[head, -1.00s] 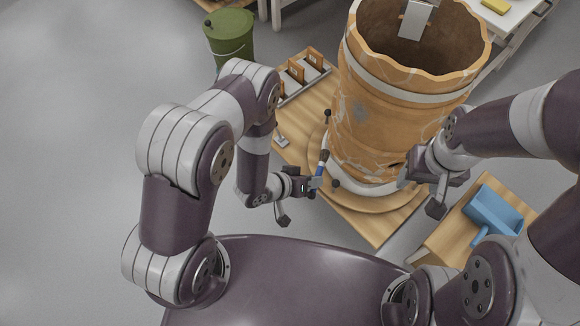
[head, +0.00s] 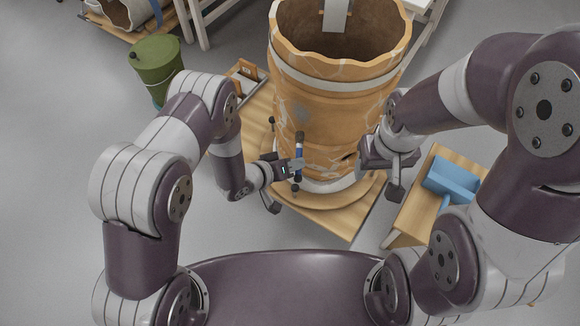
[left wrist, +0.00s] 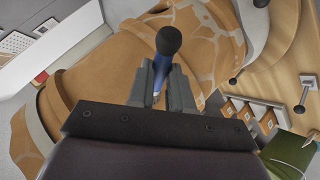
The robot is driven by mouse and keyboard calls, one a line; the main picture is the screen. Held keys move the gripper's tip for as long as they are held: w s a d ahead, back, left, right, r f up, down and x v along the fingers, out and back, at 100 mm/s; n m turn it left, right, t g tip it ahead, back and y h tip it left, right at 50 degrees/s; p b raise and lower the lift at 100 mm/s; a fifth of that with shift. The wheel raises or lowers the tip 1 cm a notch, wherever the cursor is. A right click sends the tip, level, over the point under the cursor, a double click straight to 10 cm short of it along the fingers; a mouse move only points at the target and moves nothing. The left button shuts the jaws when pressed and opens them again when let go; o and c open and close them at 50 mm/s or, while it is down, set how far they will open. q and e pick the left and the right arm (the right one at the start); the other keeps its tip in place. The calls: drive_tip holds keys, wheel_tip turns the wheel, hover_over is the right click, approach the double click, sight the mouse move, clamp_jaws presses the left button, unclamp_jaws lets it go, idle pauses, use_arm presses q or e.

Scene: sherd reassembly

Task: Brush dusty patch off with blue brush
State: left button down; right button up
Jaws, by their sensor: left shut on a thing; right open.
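The large orange-brown jar (head: 330,95), with pale crack lines and a white band, stands on a round wooden base. A greyish dusty patch (head: 301,112) shows on its front left side. My left gripper (head: 290,167) is shut on the blue brush (head: 298,172), held roughly upright in front of the jar, below the patch. Its dark bristle head (left wrist: 168,40) shows in the left wrist view, with the jar (left wrist: 205,45) behind it. I cannot tell whether the bristles touch the jar. My right gripper (head: 390,165) is open beside the jar's lower right side.
A blue dustpan-like thing (head: 452,180) lies on a small wooden table (head: 408,215) at right. A green bucket (head: 156,62) stands on the floor at upper left. A rack (head: 245,75) sits behind my left arm. Dark knobs (head: 272,121) stand up around the jar's base.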

use_arm(q)
drive_tip(key=shift+w+d, duration=0.4)
drive_tip(key=shift+w, duration=0.2)
idle(0.6)
wheel_tip(320, 180, up, 4)
drive_tip(key=p, duration=0.3)
drive_tip(key=shift+s+f, duration=0.1)
drive_tip(key=shift+s, duration=0.05)
wheel_tip(320, 180, up, 7)
drive_tip(key=p, duration=0.7)
drive_tip(key=shift+f+b, duration=4.05)
drive_tip(key=shift+f, duration=1.45)
wheel_tip(320, 180, up, 11)
drive_tip(key=w+a+p, duration=0.1)
drive_tip(key=p, duration=0.9)
drive_tip(key=shift+w+a, duration=0.25)
drive_tip(key=shift+a, duration=0.1)
drive_tip(key=s+a+p, duration=0.2)
drive_tip(key=s+a, duration=0.1)
drive_tip(key=s, duration=0.2)
drive_tip(key=shift+a, duration=0.3)
